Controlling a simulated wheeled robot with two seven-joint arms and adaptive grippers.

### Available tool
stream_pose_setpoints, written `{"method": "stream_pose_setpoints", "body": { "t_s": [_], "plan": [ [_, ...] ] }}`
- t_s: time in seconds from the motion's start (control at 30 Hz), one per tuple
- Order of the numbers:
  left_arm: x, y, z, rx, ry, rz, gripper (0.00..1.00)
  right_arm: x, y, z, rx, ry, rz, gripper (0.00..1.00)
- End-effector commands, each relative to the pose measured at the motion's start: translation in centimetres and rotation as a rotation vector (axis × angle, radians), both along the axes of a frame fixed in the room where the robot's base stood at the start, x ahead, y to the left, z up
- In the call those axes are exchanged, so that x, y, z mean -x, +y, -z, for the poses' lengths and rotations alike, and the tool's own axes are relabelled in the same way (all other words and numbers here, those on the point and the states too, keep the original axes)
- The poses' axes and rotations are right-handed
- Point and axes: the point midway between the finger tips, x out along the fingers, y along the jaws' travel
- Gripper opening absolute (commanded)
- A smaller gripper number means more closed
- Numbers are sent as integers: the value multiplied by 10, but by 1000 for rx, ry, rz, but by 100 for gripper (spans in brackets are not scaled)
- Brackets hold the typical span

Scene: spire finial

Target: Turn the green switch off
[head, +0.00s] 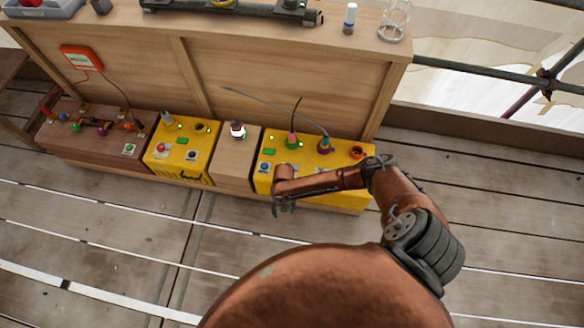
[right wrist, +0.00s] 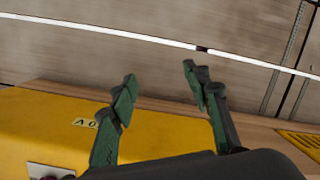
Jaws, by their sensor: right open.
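A small pale plate with a green piece (head: 129,147), which looks like the green switch, sits on the front right of the reddish-brown box (head: 75,147) at the far left. Its position is too small to read. My right gripper (head: 283,207) is at the front left of the right yellow box (head: 345,177), well to the right of that plate. In the right wrist view its green-padded fingers (right wrist: 158,78) are apart with nothing between them, above the yellow box edge (right wrist: 50,120). My left gripper is not in view.
The left yellow box (head: 207,168) and a wooden block (head: 236,172) stand between the brown box and the right yellow box. Plugs and cables rise from the right yellow box. A wooden panel (head: 240,75) stands behind. The plank floor (head: 100,240) in front is clear.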

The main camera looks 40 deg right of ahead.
Motion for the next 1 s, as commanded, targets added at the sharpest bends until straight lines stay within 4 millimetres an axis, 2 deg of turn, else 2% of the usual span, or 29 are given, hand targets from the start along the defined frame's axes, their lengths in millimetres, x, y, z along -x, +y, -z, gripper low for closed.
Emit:
{"method": "stream_pose_setpoints", "body": {
  "t_s": [0.03, 0.1, 0.2, 0.3, 0.47, 0.67, 1.0],
  "plan": [
    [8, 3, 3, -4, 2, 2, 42, -38, -36, -22, 56, -25, 82, 44],
    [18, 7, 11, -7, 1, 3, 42, -74, -73, -42, 105, -43, 196, 44],
    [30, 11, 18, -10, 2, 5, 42, -112, -115, -69, 152, -71, 333, 44],
    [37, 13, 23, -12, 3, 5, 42, -134, -138, -86, 173, -91, 418, 44],
    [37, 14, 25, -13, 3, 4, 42, -144, -150, -89, 184, -98, 463, 44],
    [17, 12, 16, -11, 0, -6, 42, -143, -149, -67, 183, -97, 459, 44],
    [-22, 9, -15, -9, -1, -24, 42, -143, -148, -28, 182, -96, 457, 44]
  ]
}}
